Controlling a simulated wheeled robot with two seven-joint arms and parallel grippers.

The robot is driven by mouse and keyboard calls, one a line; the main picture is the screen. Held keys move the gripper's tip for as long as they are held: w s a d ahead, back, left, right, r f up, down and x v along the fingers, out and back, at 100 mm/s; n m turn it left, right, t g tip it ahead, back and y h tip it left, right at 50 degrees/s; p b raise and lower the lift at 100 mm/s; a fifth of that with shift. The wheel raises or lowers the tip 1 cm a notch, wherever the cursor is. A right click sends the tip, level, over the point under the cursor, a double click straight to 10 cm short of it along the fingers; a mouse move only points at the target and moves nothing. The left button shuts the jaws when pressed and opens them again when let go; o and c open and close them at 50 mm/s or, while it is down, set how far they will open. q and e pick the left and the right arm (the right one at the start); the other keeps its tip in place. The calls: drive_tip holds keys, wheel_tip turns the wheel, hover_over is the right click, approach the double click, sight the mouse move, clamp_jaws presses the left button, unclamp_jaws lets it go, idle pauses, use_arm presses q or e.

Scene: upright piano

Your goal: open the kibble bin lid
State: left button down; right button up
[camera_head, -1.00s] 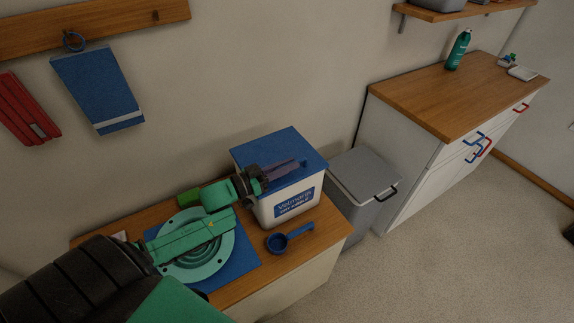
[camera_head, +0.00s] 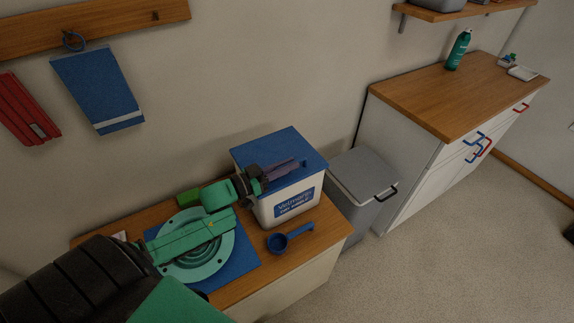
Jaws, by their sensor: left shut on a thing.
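The kibble bin (camera_head: 270,208) is a white box with a printed blue label. It stands on a low wooden-topped cabinet. Its blue lid (camera_head: 281,140) lies flat on it and looks closed. My left gripper (camera_head: 290,169) reaches over the lid from the left with its jaws shut on a part of the lid. The fingers hide the exact spot of the hold. My right gripper is not in view.
A blue scoop (camera_head: 278,242) lies in front of the bin. A green ringed dish on a blue mat (camera_head: 243,262) lies under my left arm. A grey lidded bin (camera_head: 362,174) and a white cabinet (camera_head: 412,178) stand to the right. Wall lies behind.

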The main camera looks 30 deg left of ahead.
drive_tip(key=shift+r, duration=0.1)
use_arm(q)
drive_tip(key=shift+r+n+p, duration=0.3)
drive_tip(key=shift+r+p, duration=0.25)
drive_tip(key=shift+p, duration=0.05)
drive_tip(key=r+n+p, duration=0.1)
drive_tip(key=a+r+n+p, duration=0.1)
drive_tip(key=r+p, duration=0.1)
drive_tip(key=w+a+r+n+p, duration=0.1)
drive_tip(key=r, duration=0.1)
drive_tip(key=shift+w+r+p, duration=0.1)
drive_tip(key=shift+r+p, duration=0.05)
drive_tip(key=shift+p, duration=0.25)
use_arm(e)
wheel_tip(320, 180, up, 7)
drive_tip(key=p, duration=0.2)
use_arm(q)
drive_tip(key=w+a+r+n+b, duration=0.4)
drive_tip(key=w+a, duration=0.1)
drive_tip(key=a, duration=0.3)
drive_tip(key=w+a+r+n+b, duration=0.4)
drive_tip(key=a+n, duration=0.1)
drive_tip(key=a, duration=0.3)
drive_tip(key=shift+w+a, duration=0.35)
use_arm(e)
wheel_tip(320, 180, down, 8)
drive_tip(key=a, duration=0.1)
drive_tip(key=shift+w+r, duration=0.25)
